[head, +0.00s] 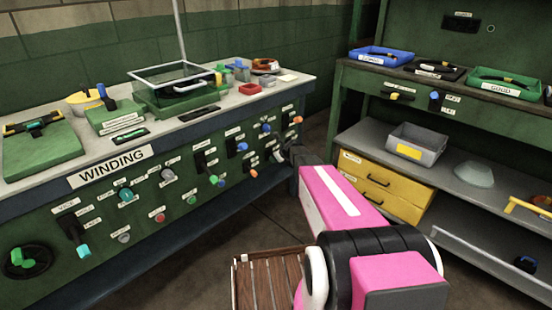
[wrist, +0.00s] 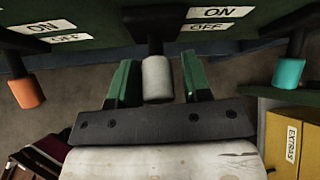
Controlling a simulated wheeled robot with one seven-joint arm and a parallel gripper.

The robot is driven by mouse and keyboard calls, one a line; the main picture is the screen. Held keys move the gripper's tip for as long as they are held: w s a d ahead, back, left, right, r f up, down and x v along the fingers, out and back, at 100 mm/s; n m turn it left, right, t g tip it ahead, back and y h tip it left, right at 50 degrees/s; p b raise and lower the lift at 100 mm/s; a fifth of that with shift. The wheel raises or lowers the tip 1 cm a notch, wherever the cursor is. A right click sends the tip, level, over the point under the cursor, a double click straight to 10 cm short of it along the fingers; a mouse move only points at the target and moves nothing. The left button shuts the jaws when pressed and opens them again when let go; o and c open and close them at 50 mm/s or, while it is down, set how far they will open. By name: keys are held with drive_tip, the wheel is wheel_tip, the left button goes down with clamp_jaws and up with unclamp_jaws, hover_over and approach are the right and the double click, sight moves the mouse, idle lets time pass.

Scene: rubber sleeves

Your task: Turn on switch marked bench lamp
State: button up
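In the wrist view a lever switch with a pale grey handle (wrist: 157,80) hangs from a black shaft on the green panel, with ON above OFF printed to its right. Its handle points down, towards the OFF side. My gripper (wrist: 156,82) is open, with one green finger on each side of this handle and a visible gap on both sides. In the head view my gripper (head: 286,155) is at the right end of the winding bench's front panel (head: 215,170). No label reading bench lamp is legible in either view, so I cannot tell which switch bears it.
In the wrist view an orange-handled lever (wrist: 27,91) is to the left and a teal-handled lever (wrist: 285,72) to the right, both clear of the fingers. Yellow drawers (head: 380,185) stand under the right bench. Open floor (head: 210,255) lies before the winding bench.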

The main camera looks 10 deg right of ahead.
drive_tip(key=shift+o, duration=0.2)
drive_tip(key=v, duration=1)
drive_tip(key=shift+s+d+r, duration=0.2)
drive_tip(key=shift+s, duration=0.05)
idle(0.3)
drive_tip(key=s+a+n+g+h, duration=0.2)
drive_tip(key=s+n+g, duration=0.2)
drive_tip(key=s+n, duration=0.9)
drive_tip(key=s+a+f+n+g+h, duration=0.1)
drive_tip(key=s+a+n+g+h, duration=0.2)
drive_tip(key=s+n, duration=1.1)
drive_tip(key=s+g, duration=0.1)
drive_tip(key=s, duration=0.1)
drive_tip(key=shift+s, duration=0.35)
